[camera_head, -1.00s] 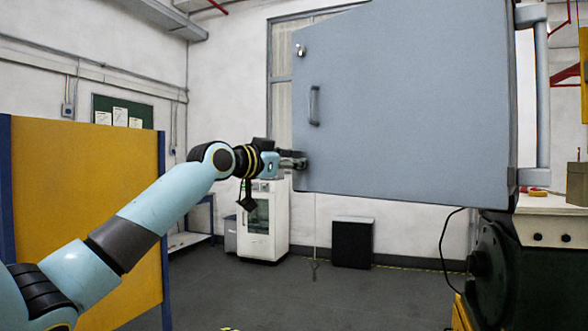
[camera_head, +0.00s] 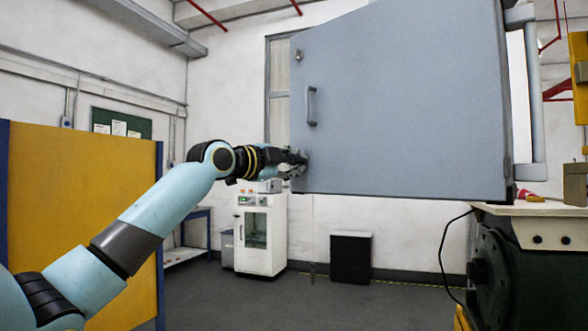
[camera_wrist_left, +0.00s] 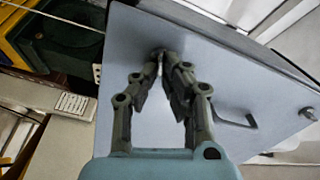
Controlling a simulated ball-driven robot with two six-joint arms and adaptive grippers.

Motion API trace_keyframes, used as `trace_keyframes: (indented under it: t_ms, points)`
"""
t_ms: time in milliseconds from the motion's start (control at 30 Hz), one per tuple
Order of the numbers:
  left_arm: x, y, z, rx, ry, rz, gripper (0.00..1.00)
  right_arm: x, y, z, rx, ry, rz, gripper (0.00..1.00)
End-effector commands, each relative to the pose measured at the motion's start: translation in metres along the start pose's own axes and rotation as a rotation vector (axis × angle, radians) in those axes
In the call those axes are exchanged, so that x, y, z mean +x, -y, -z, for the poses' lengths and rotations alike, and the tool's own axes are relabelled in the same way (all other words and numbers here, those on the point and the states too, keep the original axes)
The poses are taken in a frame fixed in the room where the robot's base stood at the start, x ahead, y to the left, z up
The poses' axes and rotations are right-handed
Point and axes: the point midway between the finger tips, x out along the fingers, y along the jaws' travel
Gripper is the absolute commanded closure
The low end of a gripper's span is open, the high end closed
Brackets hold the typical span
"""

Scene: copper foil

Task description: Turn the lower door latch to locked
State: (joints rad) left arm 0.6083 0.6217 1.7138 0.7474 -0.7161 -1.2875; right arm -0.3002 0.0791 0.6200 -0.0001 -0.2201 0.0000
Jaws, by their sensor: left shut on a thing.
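The large grey-blue door (camera_head: 400,110) fills the upper right of the head view. My left gripper (camera_head: 301,160) is at the door's lower left corner, where the lower latch sits. In the left wrist view the two fingers of the left gripper (camera_wrist_left: 162,62) close together on the small metal lower latch (camera_wrist_left: 159,68). The fingers hide most of the latch, so I cannot tell its exact angle. The upper latch (camera_head: 298,54) shows at the door's upper left corner. My right gripper is not in view.
A bar handle (camera_head: 311,106) stands out from the door between the two latches. A yellow panel (camera_head: 80,210) stands at the left beside my arm. A white cabinet (camera_head: 260,235) and a black box (camera_head: 351,249) stand on the floor beyond. The floor between is clear.

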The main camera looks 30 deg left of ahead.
Motion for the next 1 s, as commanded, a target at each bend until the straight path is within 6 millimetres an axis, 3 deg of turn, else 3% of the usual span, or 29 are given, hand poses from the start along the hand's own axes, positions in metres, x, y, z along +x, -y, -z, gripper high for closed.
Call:
trace_keyframes:
  t_ms: [400, 1000]
  points:
    - [0.0001, -0.0049, -0.0007, 0.267, 0.0, -0.003, 1.0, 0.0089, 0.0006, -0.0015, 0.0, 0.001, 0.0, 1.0]
    - [0.0001, -0.0056, -0.001, 0.342, 0.0, -0.004, 1.0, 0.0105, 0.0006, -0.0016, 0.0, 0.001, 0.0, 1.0]
